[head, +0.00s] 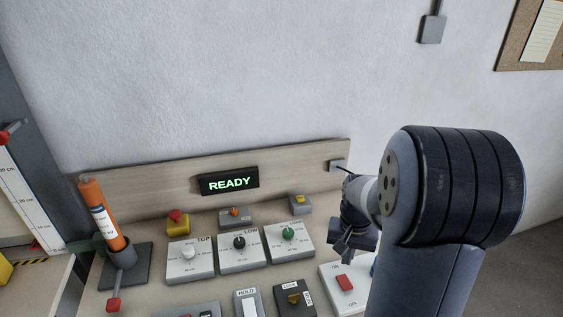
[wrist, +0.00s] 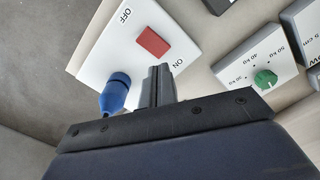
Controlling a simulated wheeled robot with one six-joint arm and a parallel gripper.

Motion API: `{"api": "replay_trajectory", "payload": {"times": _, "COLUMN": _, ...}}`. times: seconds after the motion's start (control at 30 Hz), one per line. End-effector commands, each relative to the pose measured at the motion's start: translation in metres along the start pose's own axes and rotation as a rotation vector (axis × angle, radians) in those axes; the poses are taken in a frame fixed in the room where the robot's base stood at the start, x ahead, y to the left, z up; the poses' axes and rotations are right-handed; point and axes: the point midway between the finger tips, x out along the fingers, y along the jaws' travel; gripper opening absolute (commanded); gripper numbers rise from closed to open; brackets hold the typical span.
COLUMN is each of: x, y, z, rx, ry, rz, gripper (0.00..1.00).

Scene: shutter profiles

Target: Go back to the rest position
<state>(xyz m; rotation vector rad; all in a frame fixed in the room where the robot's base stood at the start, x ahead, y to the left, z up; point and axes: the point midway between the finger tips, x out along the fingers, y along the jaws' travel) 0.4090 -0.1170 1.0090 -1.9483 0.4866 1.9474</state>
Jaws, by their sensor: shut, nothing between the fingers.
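My gripper (wrist: 158,84) is shut and empty in the wrist view. Its fingers are together over the edge of a white ON/OFF plate with a red rocker switch (wrist: 152,42). I cannot tell whether the fingertips touch the plate. A blue rounded part (wrist: 116,92) shows beside the fingers. In the head view my arm is at the right, and my gripper (head: 340,243) is beside the panel, above the ON/OFF plate (head: 333,288). Its fingers are small and partly hidden there.
The panel holds dial boxes TOP (head: 188,254), LOW (head: 240,242) and one with a green knob (head: 288,234). A red-topped yellow button (head: 178,223) and a READY display (head: 229,183) stand behind. An orange tube (head: 100,210) stands left in a dark holder. Open air lies above the panel.

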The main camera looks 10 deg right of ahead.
Motion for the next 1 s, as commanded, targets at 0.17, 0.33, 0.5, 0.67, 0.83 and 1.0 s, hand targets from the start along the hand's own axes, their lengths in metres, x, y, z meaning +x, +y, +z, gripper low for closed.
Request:
{"api": "replay_trajectory", "payload": {"times": 0.17, "x": 0.019, "y": 0.0, "z": 0.0, "rx": 0.0, "ry": -0.001, "rz": 0.0, "gripper": 0.0}}
{"api": "replay_trajectory", "payload": {"times": 0.33, "x": 0.04, "y": 0.0, "z": 0.001, "rx": 0.0, "ry": -0.002, "rz": 0.0, "gripper": 0.0}}
{"api": "replay_trajectory", "payload": {"times": 0.5, "x": 0.059, "y": 0.0, "z": 0.0, "rx": 0.0, "ry": -0.001, "rz": 0.0, "gripper": 0.0}}
{"api": "replay_trajectory", "payload": {"times": 0.67, "x": 0.067, "y": 0.0, "z": 0.0, "rx": 0.0, "ry": 0.0, "rz": 0.0, "gripper": 0.0}}
{"api": "replay_trajectory", "payload": {"times": 0.83, "x": 0.064, "y": 0.0, "z": 0.0, "rx": 0.0, "ry": -0.001, "rz": 0.0, "gripper": 0.0}}
{"api": "replay_trajectory", "payload": {"times": 1.0, "x": 0.064, "y": 0.0, "z": 0.0, "rx": 0.0, "ry": -0.001, "rz": 0.0, "gripper": 0.0}}
